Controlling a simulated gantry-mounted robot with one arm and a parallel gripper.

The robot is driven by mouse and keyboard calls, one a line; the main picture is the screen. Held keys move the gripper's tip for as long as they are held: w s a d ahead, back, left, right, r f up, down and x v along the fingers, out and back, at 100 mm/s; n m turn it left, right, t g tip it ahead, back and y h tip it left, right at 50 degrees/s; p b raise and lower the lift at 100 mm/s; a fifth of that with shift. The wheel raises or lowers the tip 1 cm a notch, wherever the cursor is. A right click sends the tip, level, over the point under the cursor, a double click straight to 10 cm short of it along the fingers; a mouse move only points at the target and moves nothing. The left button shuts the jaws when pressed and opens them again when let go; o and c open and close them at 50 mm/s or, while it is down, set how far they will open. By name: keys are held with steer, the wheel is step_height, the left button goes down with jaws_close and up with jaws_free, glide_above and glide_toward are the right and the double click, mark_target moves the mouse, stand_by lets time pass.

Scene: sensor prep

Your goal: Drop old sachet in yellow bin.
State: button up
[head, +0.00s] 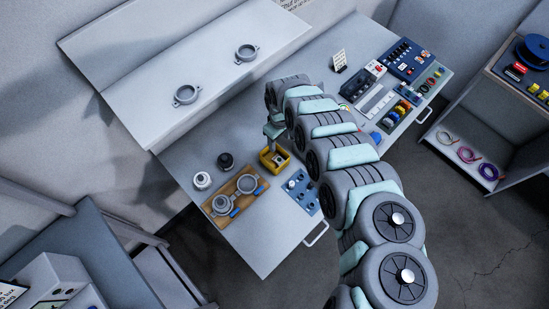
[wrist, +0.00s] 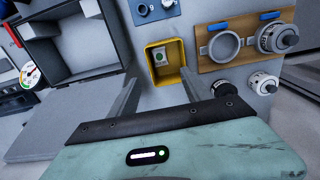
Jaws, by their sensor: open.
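The yellow bin (head: 274,159) stands on the grey bench beside the wooden board in the head view. It also shows in the wrist view (wrist: 183,72), open toward the camera. A small pale sachet with a green mark (wrist: 160,56) lies inside the bin against its inner side. My gripper (wrist: 158,92) is open, with its two fingers apart and nothing between them, just short of the bin. In the head view my arm hides part of the area by the bin, and the fingertips are hard to make out.
A wooden board (head: 219,213) with ring parts and blue-handled clamps lies left of the bin. Two round knobs, one black (head: 225,160) and one white (head: 202,180), stand near it. A blue plate (head: 301,200) lies right of the board. The bench front edge is bare.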

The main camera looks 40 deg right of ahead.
step_height(320, 180, up, 7)
steer(key=shift+r, duration=0.15)
stand_by(0.4)
stand_by(0.4)
